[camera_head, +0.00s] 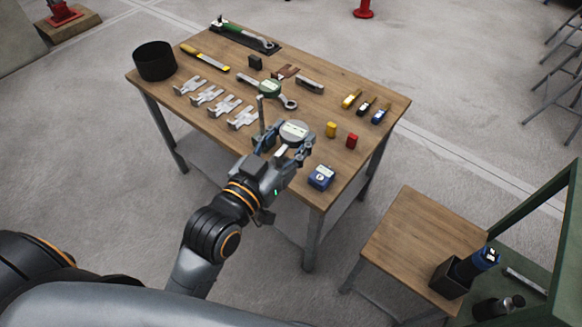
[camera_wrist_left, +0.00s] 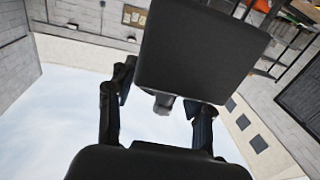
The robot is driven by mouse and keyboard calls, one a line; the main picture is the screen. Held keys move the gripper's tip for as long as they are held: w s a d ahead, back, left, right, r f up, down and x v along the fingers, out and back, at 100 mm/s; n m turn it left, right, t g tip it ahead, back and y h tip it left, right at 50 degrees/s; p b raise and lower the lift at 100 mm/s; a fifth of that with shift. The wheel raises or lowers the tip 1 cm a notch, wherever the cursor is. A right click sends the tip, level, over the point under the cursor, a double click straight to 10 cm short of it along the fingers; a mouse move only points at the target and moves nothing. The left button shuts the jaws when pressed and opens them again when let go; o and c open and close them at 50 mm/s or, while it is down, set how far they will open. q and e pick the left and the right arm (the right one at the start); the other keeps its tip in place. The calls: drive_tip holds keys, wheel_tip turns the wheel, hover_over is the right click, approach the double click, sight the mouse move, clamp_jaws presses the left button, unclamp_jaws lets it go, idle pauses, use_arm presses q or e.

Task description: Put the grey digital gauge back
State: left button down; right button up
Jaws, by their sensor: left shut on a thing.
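The grey digital gauge (camera_head: 294,131) has a round body and a pale display. It is in my left gripper (camera_head: 287,146), whose fingers close around it from both sides, over the near part of the wooden table (camera_head: 215,128). I cannot tell whether the gauge touches the tabletop. In the left wrist view the two dark fingers (camera_wrist_left: 160,118) stand apart, with a small grey part (camera_wrist_left: 163,104) between them. A large dark block (camera_wrist_left: 200,48) hides much of that view. My right gripper is not in view.
Left of the gauge stands a thin grey post (camera_head: 261,112). Several metal brackets (camera_head: 207,95) and a black bin (camera_head: 154,61) are further left.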

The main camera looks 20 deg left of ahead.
use_arm(q)
drive_tip(key=shift+m+g+h, duration=0.3)
drive_tip(key=shift+m+h, duration=0.3)
drive_tip(key=shift+h, duration=0.3)
drive_tip(key=w+d+b, duration=0.1)
drive_tip(key=b, duration=0.1)
drive_tip(key=w+d+f+b, duration=0.1)
drive_tip(key=w+b, duration=0.1)
drive_tip(key=shift+d, duration=0.3)
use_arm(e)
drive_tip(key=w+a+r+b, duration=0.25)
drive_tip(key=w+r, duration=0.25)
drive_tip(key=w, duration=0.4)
use_arm(q)
drive_tip(key=w+a+f+b, duration=0.3)
drive_tip(key=w+a+f, duration=0.2)
drive_tip(key=w+f, duration=0.7)
drive_tip(key=shift+w+f, duration=0.3)
drive_tip(key=shift+w, duration=0.35)
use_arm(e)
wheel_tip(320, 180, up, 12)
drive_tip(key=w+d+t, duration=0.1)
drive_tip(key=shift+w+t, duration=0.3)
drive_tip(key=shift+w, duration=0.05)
use_arm(q)
drive_tip(key=shift+f, duration=0.15)
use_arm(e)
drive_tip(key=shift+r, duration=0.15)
